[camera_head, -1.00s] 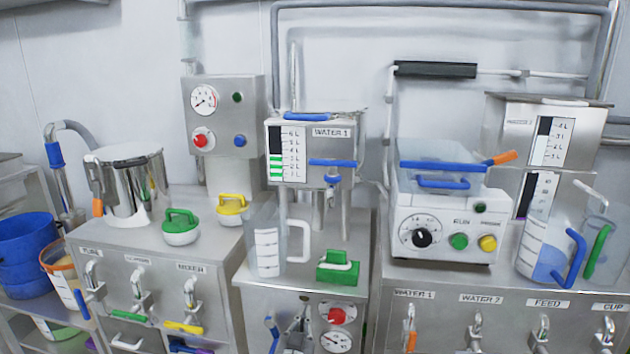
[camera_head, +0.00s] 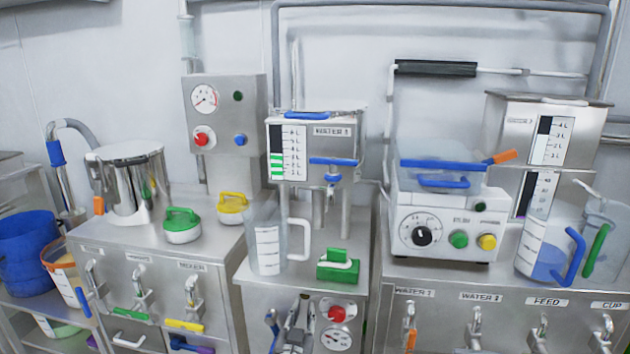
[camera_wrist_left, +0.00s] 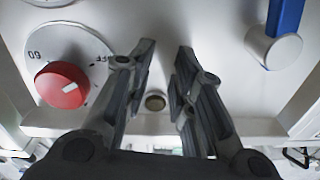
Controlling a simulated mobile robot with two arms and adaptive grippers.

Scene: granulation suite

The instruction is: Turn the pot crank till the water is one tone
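A steel pot (camera_head: 126,178) with a lid stands on the left cabinet in the head view. An orange grip (camera_head: 98,205) shows at its left side; I cannot tell whether it is the crank. The water inside the pot is hidden. My left gripper (camera_head: 296,310) is low at the front of the middle cabinet, well away to the right of the pot. In the left wrist view its fingers (camera_wrist_left: 166,50) are apart with nothing between them, a small round knob (camera_wrist_left: 155,102) showing behind the gap. My right gripper is not in view.
A red knob (camera_wrist_left: 61,85) on a dial and a blue handle (camera_wrist_left: 286,22) flank my left fingers in the wrist view. A clear jug (camera_head: 268,250) and a green block (camera_head: 338,270) stand above on the middle cabinet. Green and yellow handled lids sit right of the pot.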

